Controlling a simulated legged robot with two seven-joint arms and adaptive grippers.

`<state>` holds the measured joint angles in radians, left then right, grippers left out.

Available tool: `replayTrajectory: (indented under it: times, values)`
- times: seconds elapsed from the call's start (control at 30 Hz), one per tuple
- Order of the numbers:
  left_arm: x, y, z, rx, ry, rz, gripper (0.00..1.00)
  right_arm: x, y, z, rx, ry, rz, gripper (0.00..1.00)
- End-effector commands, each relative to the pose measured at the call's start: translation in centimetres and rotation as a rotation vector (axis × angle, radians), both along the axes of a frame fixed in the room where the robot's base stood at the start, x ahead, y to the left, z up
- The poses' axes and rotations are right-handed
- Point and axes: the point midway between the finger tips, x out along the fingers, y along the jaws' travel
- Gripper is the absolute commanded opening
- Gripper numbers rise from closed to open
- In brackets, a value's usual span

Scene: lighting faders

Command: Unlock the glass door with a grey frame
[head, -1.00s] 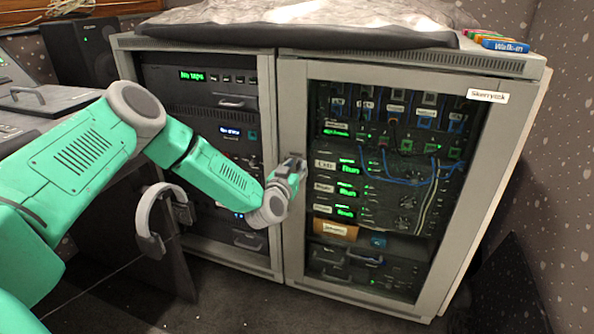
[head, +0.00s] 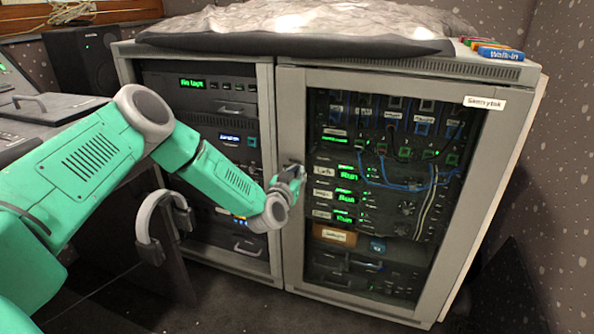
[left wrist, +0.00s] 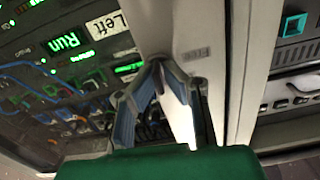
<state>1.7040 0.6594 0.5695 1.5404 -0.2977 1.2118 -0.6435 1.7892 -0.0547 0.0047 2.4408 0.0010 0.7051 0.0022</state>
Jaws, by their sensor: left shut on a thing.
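The glass door with a grey frame (head: 292,120) is shut on the right-hand rack cabinet; its frame also shows in the left wrist view (left wrist: 204,25). My left gripper (head: 295,171) is at the left upright of that frame, about halfway up. In the left wrist view my left gripper (left wrist: 175,72) has its fingers closed in on a small part at the frame. The fingers hide most of that part, so I cannot make out its shape or which way it is turned. My right gripper is not in view.
A left rack (head: 203,105) stands beside the door. Headphones (head: 150,232) hang below my left arm. A dark padded cover (head: 290,42) lies on top of the cabinets, with coloured labelled strips (head: 497,53) at its right. The floor before the door is clear.

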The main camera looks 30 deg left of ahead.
Motion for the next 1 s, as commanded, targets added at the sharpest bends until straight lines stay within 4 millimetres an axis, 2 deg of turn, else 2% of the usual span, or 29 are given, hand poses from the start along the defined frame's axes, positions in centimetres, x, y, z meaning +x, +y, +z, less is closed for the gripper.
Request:
replayTrajectory:
  times: [0.5, 1.0]
  values:
    - [0.1, -0.4, 0.2, 0.426, 0.103, -0.005, 0.00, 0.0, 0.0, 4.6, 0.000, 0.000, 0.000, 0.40]
    - [0.1, -0.7, -0.3, 0.887, 0.213, -0.005, 0.00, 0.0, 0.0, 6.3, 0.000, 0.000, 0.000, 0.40]
